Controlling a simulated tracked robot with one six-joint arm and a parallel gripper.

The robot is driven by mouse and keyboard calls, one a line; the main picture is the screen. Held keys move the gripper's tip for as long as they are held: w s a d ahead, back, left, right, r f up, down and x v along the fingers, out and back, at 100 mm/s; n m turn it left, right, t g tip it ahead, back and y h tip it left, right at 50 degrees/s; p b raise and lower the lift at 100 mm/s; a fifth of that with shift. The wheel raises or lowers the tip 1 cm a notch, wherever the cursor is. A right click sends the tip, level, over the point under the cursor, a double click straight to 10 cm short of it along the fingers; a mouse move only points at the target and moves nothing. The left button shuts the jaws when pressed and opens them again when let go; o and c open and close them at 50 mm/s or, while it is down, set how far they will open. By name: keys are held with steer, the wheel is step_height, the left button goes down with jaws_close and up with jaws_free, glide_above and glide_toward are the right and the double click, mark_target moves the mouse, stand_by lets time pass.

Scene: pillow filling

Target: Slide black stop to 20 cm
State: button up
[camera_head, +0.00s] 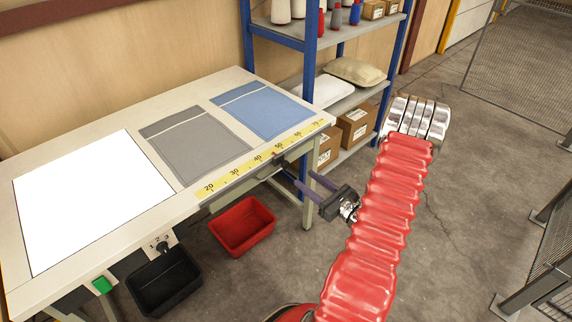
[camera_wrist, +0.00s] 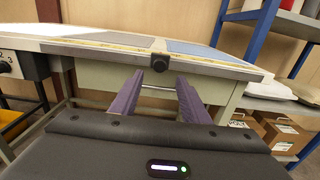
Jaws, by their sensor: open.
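The black stop (camera_head: 281,161) sits on the front edge of the table, below the yellow ruler (camera_head: 228,178). A small red mark just above it lies between the ruler's 40 and 50. The 20 is near the ruler's left end. In the wrist view the stop (camera_wrist: 161,57) shows as a dark knob under the ruler strip. My gripper (camera_head: 304,180) is open in front of the table edge, its purple fingers pointing at the stop. In the wrist view my gripper (camera_wrist: 160,80) has its fingertips left and right of the stop, a little below it. Contact is not visible.
The table (camera_head: 105,127) holds a white panel (camera_head: 85,200), a grey cloth (camera_head: 195,145) and a blue cloth (camera_head: 262,110). A red bin (camera_head: 243,225) and a black bin (camera_head: 165,284) are below. A blue-framed shelf (camera_head: 345,103) with boxes stands behind the table's right end.

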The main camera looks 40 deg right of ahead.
mark_target(287, 165)
steer(key=w, duration=1.1)
steer(key=shift+w+a, duration=0.15)
steer(key=shift+w, duration=0.15)
